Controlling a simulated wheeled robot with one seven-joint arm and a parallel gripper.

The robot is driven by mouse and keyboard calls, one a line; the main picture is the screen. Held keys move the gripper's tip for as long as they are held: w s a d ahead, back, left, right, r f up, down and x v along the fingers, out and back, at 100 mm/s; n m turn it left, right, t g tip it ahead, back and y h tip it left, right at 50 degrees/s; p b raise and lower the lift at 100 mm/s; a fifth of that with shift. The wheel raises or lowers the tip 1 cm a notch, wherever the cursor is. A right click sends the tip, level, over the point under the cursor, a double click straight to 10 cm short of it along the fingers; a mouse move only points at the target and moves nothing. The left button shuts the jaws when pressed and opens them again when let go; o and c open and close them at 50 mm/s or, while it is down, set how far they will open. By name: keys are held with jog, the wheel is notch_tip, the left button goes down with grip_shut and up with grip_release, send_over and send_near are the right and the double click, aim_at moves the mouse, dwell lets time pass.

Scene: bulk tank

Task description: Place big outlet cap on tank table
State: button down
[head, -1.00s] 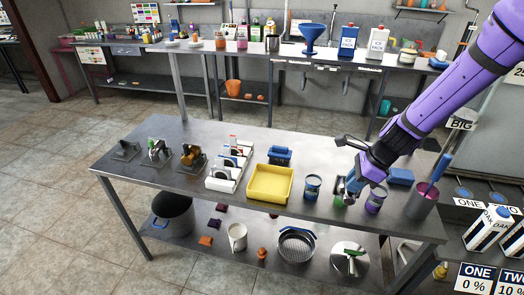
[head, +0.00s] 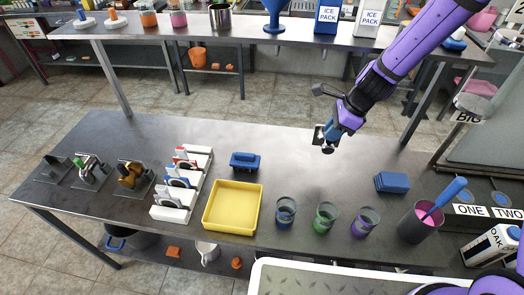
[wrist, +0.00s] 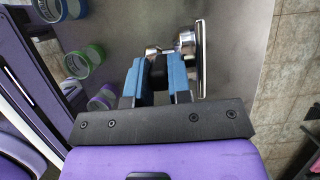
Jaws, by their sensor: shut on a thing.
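My gripper (head: 329,141) is shut on a shiny metal part with a flat plate, seemingly the big outlet cap (head: 319,134). In the wrist view the blue fingers of my gripper (wrist: 158,78) close on it, and the cap's plate (wrist: 203,57) stands edge-on to the right. Rounded metal bits show between the fingers and plate. The fingers hide part of it. My gripper is over the back right part of a steel table (head: 290,150), with the cap seemingly above the surface. No label shows whether this is the tank table.
Jars with blue (head: 285,212), green (head: 325,217) and purple (head: 363,221) bands stand near the front edge. A yellow tray (head: 211,231), white rack (head: 172,214), blue block (head: 391,182) and grey cup (head: 418,228) are also there. The table's back middle is clear.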

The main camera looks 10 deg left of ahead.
notch_tip(320, 180, down, 10)
dwell(0.8)
jog(key=c, duration=1.1)
grip_release()
jog(key=shift+f, duration=0.1)
jog(key=shift+o, duration=0.2)
jog(key=s+d+r+n+t+h, duration=0.1)
jog(key=s+d+r+n, duration=0.25)
jog(key=r, duration=0.65)
jog(key=s+d+r+n+t, duration=0.1)
jog(key=s+d+r+n, duration=0.2)
jog(key=r, duration=0.7)
jog(key=s+d+r+n+h, duration=0.1)
jog(key=s+d+r+n, duration=0.3)
jog(key=r, duration=0.7)
jog(key=s+d+r+n+t+h, duration=0.1)
jog(key=s+d+r+n, duration=0.2)
jog(key=s, duration=0.4)
jog(key=s+d+r+n+t+h, duration=0.1)
jog(key=s+d+r+n+t, duration=0.1)
jog(key=s+d+r+n, duration=0.2)
jog(key=s+d+r, duration=0.2)
jog(key=s+r, duration=0.1)
jog(key=s, duration=0.1)
jog(key=shift+s+r, duration=0.15)
